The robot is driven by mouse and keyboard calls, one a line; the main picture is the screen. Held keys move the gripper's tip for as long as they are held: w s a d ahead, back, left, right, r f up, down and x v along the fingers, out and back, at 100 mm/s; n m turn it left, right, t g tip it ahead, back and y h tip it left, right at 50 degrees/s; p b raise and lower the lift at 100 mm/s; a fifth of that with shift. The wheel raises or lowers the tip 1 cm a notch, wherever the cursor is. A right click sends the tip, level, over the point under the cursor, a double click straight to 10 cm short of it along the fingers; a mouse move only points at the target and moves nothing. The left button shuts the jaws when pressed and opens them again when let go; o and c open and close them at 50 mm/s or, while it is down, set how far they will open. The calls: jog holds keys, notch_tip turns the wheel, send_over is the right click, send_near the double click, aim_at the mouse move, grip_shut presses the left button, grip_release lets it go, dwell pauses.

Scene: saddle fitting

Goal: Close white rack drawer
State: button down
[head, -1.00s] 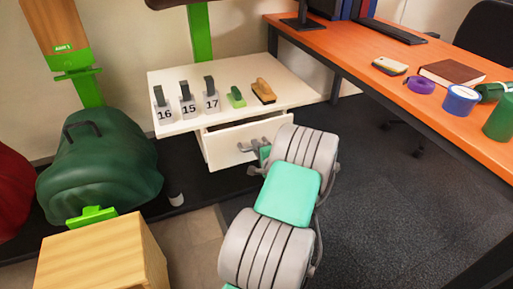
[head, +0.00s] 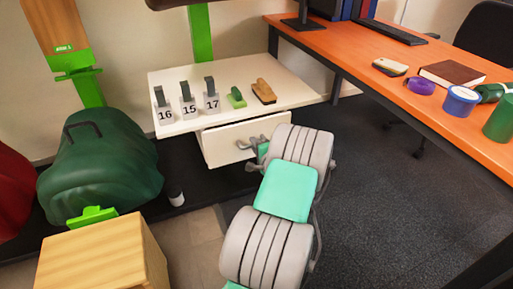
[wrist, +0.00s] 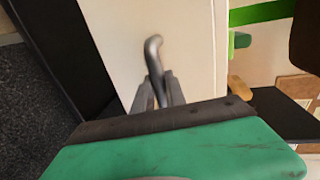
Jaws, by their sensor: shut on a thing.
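The white rack (head: 165,82) stands at the back, its top level in the head view. Its white drawer (head: 220,149) sits under the top at the front right, with its front standing a little out from the rack. My gripper (head: 251,144) is at the drawer front, shut on the grey metal drawer handle (head: 242,145). In the wrist view my gripper's fingers (wrist: 157,92) close around the handle (wrist: 153,46), which stands out against the white drawer front (wrist: 112,35). My arm hides the drawer's right end in the head view.
Number holders (head: 187,103), a green brush (head: 236,98) and a tan brush (head: 263,92) stand on the rack top. An orange desk (head: 350,50) is at the right. A wooden box (head: 100,258) and a green-covered saddle (head: 100,165) are at the left.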

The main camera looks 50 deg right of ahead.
jog(key=shift+w+d+r, duration=0.1)
jog(key=shift+w+d, duration=0.65)
jog(key=shift+w, duration=0.35)
jog(key=c, duration=1.4)
grip_release()
jog(key=shift+o, duration=0.2)
jog(key=shift+a, duration=0.1)
jog(key=p+v, duration=0.2)
jog(key=v, duration=0.5)
jog(key=shift+s, duration=0.3)
